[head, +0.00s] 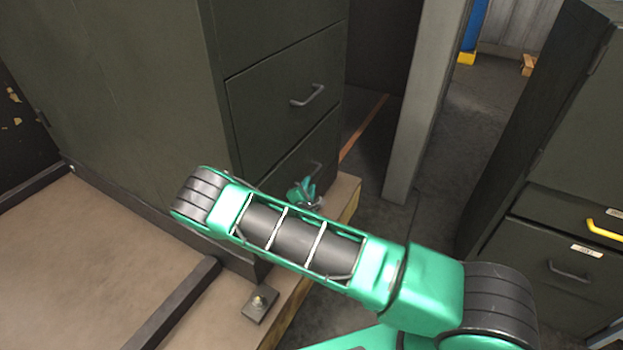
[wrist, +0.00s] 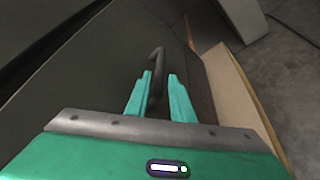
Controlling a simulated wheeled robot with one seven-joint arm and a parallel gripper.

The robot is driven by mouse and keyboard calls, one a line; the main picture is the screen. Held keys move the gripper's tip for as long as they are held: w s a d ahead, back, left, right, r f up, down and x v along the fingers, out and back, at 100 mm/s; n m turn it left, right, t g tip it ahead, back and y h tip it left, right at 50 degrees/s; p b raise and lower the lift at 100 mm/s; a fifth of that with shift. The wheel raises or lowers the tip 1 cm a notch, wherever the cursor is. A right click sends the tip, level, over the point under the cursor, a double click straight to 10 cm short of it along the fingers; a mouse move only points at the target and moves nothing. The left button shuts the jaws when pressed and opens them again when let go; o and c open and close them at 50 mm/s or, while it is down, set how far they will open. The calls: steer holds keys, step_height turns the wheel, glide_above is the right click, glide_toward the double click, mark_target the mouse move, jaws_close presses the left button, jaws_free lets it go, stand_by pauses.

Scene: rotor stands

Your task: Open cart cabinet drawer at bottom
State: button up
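The cart cabinet (head: 130,80) is dark grey-green and stands on a low wooden base. Its bottom drawer (head: 262,172) looks closed in the head view, partly hidden by my arm. The drawer's dark bar handle (wrist: 157,62) runs between the fingers of my gripper (wrist: 160,76) in the wrist view. The fingers stand apart on either side of it, with a gap at the right finger. Whether the left finger touches the handle I cannot tell. In the head view my gripper (head: 304,192) is small, at the bottom drawer's front.
An upper drawer with its own handle (head: 308,96) is shut above. A grey post (head: 425,100) stands to the right of the cabinet. Another dark cabinet (head: 565,150) stands at the far right. Between them is open concrete floor. The wooden base edge (wrist: 238,95) lies right of the gripper.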

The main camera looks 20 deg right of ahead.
mark_target(312, 176)
steer(key=x, duration=0.7)
jaws_close()
